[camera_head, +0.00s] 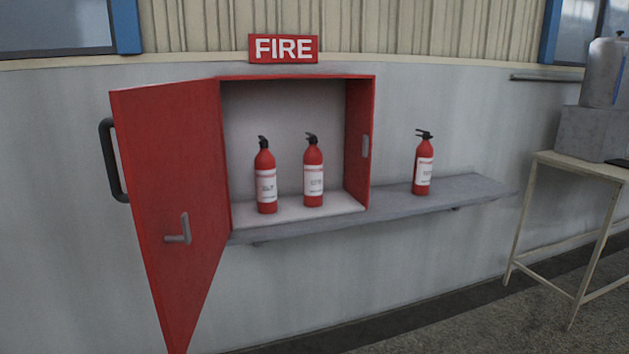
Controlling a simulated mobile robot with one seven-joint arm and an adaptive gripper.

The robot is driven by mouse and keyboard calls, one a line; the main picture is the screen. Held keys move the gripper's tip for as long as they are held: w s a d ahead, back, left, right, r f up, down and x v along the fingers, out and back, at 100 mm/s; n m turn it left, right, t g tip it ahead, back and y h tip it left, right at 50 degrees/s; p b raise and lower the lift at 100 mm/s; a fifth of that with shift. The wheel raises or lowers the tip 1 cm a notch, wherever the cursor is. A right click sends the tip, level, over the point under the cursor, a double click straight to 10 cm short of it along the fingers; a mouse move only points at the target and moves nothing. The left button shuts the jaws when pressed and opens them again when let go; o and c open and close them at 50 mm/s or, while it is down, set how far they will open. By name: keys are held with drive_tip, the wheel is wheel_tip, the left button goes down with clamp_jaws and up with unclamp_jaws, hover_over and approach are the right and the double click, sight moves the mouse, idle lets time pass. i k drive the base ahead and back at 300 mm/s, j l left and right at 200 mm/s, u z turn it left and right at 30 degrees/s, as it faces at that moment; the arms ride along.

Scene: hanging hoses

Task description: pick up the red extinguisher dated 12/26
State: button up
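Three red extinguishers with black tops and white labels stand upright. The left extinguisher (266,180) and the middle extinguisher (313,173) are side by side inside the open red fire cabinet (359,150). The right extinguisher (423,168) stands outside the cabinet, on the grey shelf (470,188). The label print is too small to read, so I cannot tell which one is dated 12/26. My gripper is not in view.
The cabinet door (175,190) is swung wide open to the left, with a black handle (112,160) on its edge. A red FIRE sign (283,49) is above. A light table (590,165) holding a grey container (605,75) stands at right. The shelf right of the right extinguisher is clear.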

sight(313, 159)
drive_tip(key=i+l+u, duration=0.15)
drive_tip(key=i+l, duration=0.4)
drive_tip(key=i+l+u, duration=0.2)
drive_tip(key=i+l, duration=0.45)
drive_tip(key=i+l+u, duration=0.15)
drive_tip(key=i+l, duration=0.4)
drive_tip(key=l, duration=0.15)
